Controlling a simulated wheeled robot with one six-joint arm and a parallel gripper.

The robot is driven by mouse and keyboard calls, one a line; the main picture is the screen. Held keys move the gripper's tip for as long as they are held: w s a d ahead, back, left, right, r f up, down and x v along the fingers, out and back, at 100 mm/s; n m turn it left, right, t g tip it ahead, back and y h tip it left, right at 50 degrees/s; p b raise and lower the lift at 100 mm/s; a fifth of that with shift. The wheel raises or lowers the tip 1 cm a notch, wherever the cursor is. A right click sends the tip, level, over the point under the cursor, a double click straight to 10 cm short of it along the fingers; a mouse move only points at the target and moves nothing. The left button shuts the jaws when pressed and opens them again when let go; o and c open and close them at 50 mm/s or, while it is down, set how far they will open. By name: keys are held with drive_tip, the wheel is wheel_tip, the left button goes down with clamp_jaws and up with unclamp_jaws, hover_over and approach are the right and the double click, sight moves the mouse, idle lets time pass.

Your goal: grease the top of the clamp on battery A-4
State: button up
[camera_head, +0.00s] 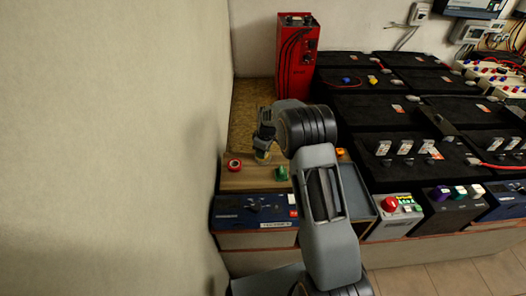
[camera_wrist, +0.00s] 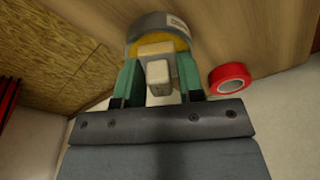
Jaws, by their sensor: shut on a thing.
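My gripper (camera_head: 264,138) is over the wooden board at the left of the bench. In the wrist view my gripper (camera_wrist: 159,80) has its green fingers shut on a pale, blocky handle (camera_wrist: 158,70), probably of a grease brush. A round grey tin (camera_wrist: 148,24) with yellow content, which looks like grease, is right behind the handle. The tin (camera_head: 262,156) also shows under my gripper in the head view. The handle's far end is hidden, so I cannot tell whether it touches the grease. Black batteries (camera_head: 365,112) fill the right side; I cannot read which is A-4, and its clamp is not distinguishable.
A red tape roll (camera_head: 234,164) and a green object (camera_head: 281,173) lie near the tin on the wooden board (camera_head: 245,182). A red unit (camera_head: 297,55) stands at the back. A blue case (camera_head: 255,209) is in front. The wall is close on the left.

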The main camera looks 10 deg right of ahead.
idle(0.3)
drive_tip(key=shift+r+p, duration=2.1)
drive_tip(key=shift+r, duration=1.35)
